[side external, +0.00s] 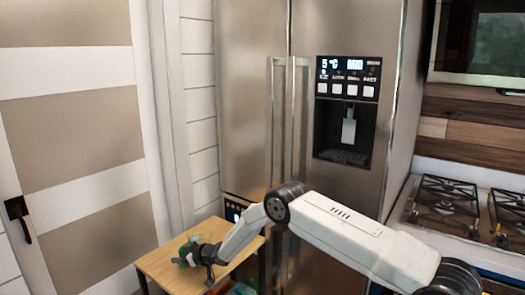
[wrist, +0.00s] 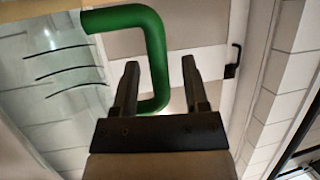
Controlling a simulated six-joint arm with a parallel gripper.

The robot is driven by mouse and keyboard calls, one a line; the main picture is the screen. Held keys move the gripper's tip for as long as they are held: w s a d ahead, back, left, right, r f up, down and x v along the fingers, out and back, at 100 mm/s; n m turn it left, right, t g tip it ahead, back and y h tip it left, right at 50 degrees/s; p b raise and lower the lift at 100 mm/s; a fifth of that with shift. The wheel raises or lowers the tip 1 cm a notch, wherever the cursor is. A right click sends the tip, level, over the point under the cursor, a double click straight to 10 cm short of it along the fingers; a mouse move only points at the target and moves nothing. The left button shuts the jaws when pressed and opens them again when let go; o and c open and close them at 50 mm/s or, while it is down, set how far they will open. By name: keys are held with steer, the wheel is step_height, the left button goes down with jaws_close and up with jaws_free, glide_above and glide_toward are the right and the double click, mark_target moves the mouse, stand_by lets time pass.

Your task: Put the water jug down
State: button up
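The water jug is clear with dark level marks and a green handle. In the wrist view its clear wall (wrist: 50,75) fills the left side, and the green handle (wrist: 155,50) runs down between my two fingers. My gripper (wrist: 160,80) is open there, with one finger on each side of the handle's upright part and a visible gap to the right finger. In the side view the jug (side external: 185,251) is small and partly hidden by my gripper (side external: 203,257), at a small wooden table (side external: 160,268). The jug looks to be on the tabletop, but its base is not clear.
A steel fridge (side external: 245,100) with a dispenser (side external: 345,130) stands behind the table. A panelled door (side external: 75,130) is at the left. A gas hob (side external: 445,205) is at the right. Some coloured items (side external: 240,289) sit low by the table, partly hidden.

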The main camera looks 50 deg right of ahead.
steer(key=shift+r, duration=0.2)
steer(key=shift+s, duration=0.15)
steer(key=v, duration=1.1)
steer(key=shift+s, duration=0.3)
steer(key=shift+r, duration=0.1)
stand_by(0.5)
steer(key=shift+r, duration=0.1)
steer(key=s+a+r+g+h, duration=0.1)
steer(key=s+a+r+g, duration=0.1)
steer(key=s, duration=0.8)
steer(key=s+a+r+m+g, duration=0.1)
steer(key=s+r+g, duration=0.3)
steer(key=s, duration=0.6)
steer(key=s+a+r+m+g+h, duration=0.1)
steer(key=s+r+g, duration=0.3)
steer(key=s, duration=0.6)
steer(key=shift+s+a+g+h, duration=0.3)
steer(key=shift+s+a, duration=0.1)
steer(key=shift+a, duration=0.45)
